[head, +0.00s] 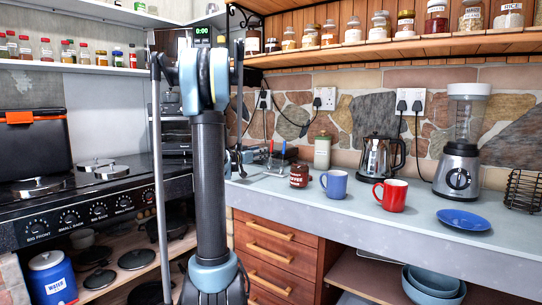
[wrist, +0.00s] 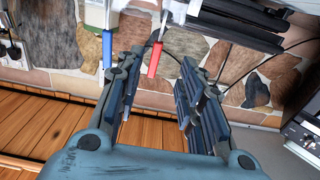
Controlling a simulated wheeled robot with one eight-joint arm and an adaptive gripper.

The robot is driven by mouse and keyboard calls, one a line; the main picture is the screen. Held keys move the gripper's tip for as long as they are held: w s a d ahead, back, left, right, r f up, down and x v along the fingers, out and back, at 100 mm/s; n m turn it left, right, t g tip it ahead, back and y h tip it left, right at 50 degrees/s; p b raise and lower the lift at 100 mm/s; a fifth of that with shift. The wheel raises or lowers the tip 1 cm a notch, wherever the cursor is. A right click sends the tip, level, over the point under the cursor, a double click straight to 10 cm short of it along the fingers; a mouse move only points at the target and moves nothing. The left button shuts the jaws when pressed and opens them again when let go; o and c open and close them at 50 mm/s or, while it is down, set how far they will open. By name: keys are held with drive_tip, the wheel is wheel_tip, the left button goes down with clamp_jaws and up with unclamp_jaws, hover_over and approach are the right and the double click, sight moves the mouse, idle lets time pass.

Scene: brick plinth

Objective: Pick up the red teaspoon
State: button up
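The red teaspoon shows in the head view as a small upright red handle (head: 284,147) at the back of the counter. In the wrist view, which looks upside down, its red handle (wrist: 154,60) lies in the gap between my fingertips, with a bit of metal beyond it. My gripper (wrist: 163,62) is open and I see no contact with the handle; depth is hard to judge. In the head view my gripper (head: 238,160) is left of the spoon, partly behind my arm. The spoon's lower end is unclear.
A blue-handled utensil (wrist: 107,49) is close beside the red one, near my left finger in the wrist view. A brown jar (head: 299,175), blue mug (head: 334,183), red mug (head: 391,195) and pale canister (head: 322,152) stand nearby. The stone wall (head: 350,115) is behind.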

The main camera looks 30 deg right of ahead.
sight(271, 152)
drive_tip(key=x, duration=0.9)
drive_tip(key=shift+w+d+r, duration=0.1)
drive_tip(key=shift+d+r, duration=0.05)
drive_tip(key=shift+d, duration=0.15)
clamp_jaws()
